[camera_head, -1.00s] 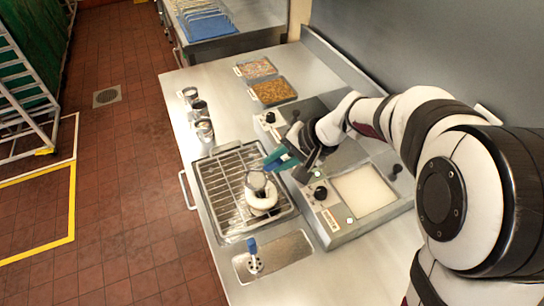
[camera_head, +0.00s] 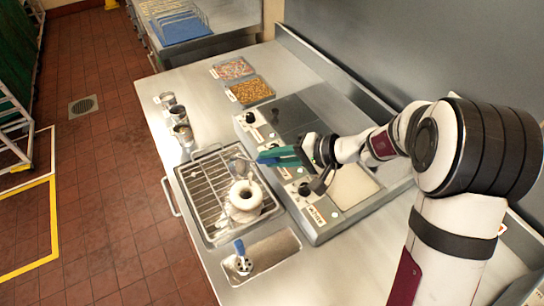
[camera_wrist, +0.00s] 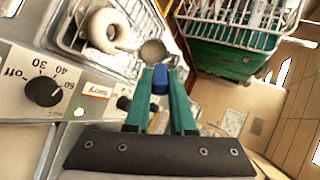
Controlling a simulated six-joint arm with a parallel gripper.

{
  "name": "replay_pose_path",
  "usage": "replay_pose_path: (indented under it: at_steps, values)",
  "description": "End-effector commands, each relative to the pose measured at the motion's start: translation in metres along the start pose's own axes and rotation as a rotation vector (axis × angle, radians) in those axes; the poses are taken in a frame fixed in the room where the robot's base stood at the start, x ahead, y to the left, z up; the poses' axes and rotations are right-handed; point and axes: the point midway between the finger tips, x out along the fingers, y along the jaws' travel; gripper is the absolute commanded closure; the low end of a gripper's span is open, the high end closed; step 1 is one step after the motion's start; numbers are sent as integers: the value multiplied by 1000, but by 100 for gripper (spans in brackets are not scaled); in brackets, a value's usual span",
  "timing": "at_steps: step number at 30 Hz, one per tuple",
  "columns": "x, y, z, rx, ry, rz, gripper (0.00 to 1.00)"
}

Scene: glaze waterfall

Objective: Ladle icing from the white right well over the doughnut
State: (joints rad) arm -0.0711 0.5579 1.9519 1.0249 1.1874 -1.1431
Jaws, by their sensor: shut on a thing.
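The pale doughnut (camera_head: 243,199) lies on a wire rack over a tray (camera_head: 190,185); it also shows in the wrist view (camera_wrist: 103,30). My gripper (camera_head: 279,157) is shut on the blue handle (camera_wrist: 160,80) of a ladle. The metal ladle cup (camera_wrist: 152,52) is above the rack, just behind the doughnut in the head view and apart from it. What the cup holds cannot be told. The white right well (camera_head: 352,190) is partly hidden by my arm in the head view.
Another blue-handled tool (camera_head: 241,248) stands in a steel pan (camera_head: 272,246) in front of the rack. Metal cups (camera_head: 180,113) line the left counter edge. Topping trays (camera_head: 252,91) lie behind. The well unit (camera_head: 322,217) has knobs along its side.

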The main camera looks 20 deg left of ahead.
Motion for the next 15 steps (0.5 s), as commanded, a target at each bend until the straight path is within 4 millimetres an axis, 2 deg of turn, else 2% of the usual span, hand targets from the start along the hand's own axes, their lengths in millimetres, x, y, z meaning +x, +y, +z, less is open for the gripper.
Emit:
replay_pose_path:
  at_steps: [15]
  values:
    - [13, 14, 10, 2, -1, -235, 100]
